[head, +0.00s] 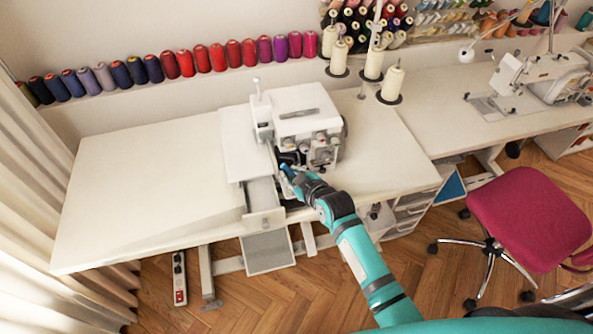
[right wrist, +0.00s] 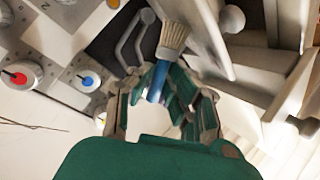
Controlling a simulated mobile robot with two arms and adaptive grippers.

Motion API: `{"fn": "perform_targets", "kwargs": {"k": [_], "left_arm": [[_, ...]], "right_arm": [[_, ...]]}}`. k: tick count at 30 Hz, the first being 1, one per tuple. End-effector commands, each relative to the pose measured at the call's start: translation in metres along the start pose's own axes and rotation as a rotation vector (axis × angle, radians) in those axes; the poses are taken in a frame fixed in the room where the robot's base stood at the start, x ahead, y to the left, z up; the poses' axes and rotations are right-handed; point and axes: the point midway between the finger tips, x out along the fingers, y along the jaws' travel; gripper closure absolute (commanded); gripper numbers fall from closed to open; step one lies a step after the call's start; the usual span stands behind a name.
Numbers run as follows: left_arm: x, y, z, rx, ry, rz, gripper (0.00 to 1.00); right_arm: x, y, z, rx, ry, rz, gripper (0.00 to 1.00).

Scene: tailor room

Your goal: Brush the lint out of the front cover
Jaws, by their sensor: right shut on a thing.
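The white overlock sewing machine (head: 305,115) stands on the white table. My right gripper (head: 288,172) is at its lower front, beside the dark opening below the dials. In the right wrist view my right gripper (right wrist: 160,100) is shut on the blue handle of a small brush (right wrist: 173,38). The brush's tan bristles point away from the gripper, toward the machine's dark opening and light-grey panels. I cannot tell whether the bristles touch anything. I cannot tell which panel is the front cover, and no lint can be made out. My left gripper is not in view.
A grey plate (head: 262,194) lies just left of my gripper. Cream thread cones (head: 392,82) stand behind the machine to the right. The table's left part (head: 130,190) is bare. A magenta chair (head: 528,222) stands at the right.

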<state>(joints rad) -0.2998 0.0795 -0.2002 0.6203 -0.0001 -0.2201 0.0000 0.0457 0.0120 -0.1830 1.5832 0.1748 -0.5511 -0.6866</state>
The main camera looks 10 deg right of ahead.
Motion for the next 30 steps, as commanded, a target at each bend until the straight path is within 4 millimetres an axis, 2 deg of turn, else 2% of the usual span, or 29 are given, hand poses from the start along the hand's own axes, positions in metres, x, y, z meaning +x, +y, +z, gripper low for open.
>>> {"fn": "perform_targets", "kwargs": {"k": [18, 30], "left_arm": [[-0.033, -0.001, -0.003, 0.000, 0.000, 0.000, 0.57], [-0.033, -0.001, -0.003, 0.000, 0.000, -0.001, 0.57]], "right_arm": [[-0.030, -0.012, -0.006, -0.001, 0.000, -0.001, 1.00], [-0.032, 0.005, 0.009, -0.004, 0.000, 0.001, 1.00]]}}
